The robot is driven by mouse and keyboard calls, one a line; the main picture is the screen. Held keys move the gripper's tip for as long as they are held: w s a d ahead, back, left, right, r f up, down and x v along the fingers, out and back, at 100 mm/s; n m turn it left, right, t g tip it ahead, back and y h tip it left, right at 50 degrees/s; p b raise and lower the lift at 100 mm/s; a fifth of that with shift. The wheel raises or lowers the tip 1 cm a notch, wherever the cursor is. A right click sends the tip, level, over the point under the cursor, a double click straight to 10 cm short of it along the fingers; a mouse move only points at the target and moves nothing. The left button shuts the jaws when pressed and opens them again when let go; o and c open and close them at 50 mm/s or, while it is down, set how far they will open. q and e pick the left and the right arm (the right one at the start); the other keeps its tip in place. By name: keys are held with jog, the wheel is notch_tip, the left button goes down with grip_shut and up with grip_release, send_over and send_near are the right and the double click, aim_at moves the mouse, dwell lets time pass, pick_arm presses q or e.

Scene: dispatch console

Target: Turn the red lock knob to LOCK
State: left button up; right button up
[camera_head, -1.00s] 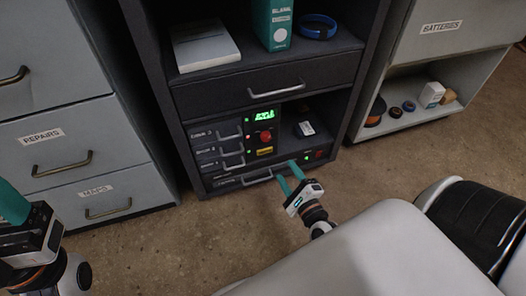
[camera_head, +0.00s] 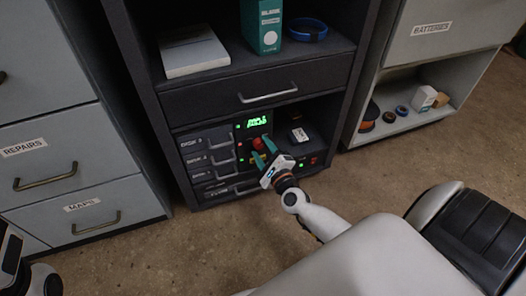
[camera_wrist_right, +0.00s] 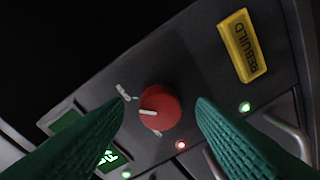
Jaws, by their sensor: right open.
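The red lock knob (camera_head: 258,143) is on the dark console panel below the green display. In the right wrist view the knob (camera_wrist_right: 162,103) sits between my right fingertips, with visible gaps on both sides. A white pointer line on it points toward the left of that picture. Pale marks lie on the panel around it; I cannot read them. My right gripper (camera_head: 263,149) is open and empty, its teal fingers reaching up to the knob. In the right wrist view its fingers (camera_wrist_right: 160,106) flank the knob. Only part of my left gripper (camera_head: 12,252) shows at the left edge; its fingers are out of view.
A yellow REBUILD button (camera_wrist_right: 242,47) is near the knob. A red light (camera_wrist_right: 181,145) and a green light (camera_wrist_right: 245,107) are on the panel. Small labelled drawers (camera_head: 208,150) are left of the knob, and a closed wide drawer (camera_head: 267,95) is above. A small white object (camera_head: 299,135) lies to the right.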

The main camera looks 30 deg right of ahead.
jog(key=c, duration=1)
